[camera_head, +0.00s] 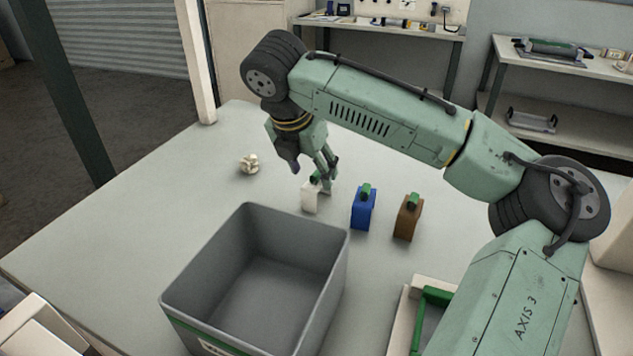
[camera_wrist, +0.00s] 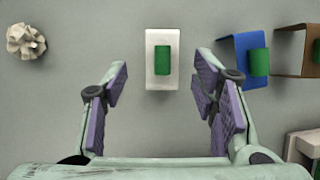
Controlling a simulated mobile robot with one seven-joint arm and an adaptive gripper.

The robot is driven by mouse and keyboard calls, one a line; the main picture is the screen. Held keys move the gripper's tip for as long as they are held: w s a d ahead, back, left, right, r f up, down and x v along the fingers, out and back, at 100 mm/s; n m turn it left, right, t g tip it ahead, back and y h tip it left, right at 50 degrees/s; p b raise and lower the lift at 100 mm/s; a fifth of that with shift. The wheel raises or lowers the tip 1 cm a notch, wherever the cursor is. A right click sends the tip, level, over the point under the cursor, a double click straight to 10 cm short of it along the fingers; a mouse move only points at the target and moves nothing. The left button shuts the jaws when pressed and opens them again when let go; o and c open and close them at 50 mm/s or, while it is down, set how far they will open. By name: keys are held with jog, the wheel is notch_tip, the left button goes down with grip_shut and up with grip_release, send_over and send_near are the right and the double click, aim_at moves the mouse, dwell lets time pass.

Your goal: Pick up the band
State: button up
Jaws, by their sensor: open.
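I cannot tell which part is the band. My gripper (camera_head: 322,180) is open just above the white block, partly hiding it in the head view. In the wrist view the white block (camera_wrist: 153,78) lies centred, just ahead of the gap between the open fingers (camera_wrist: 160,88). The blue block (camera_wrist: 238,55) and brown block (camera_wrist: 290,48) are to the right, partly cut off or covered.
A deep, empty-looking grey bin (camera_head: 182,298) stands in front of the blocks. A crumpled pale lump (camera_head: 249,164) lies at left, also in the wrist view (camera_wrist: 26,41). A green-edged tray (camera_head: 419,310) is at front right, partly behind my arm.

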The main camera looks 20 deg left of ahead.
aim_at(315, 174)
jog(key=p+x, duration=0.1)
jog(key=x, duration=0.3)
jog(key=shift+w+d+f, duration=0.15)
jog(key=shift+d, duration=0.05)
jog(key=shift+c, duration=0.2)
jog(key=c, duration=0.8)
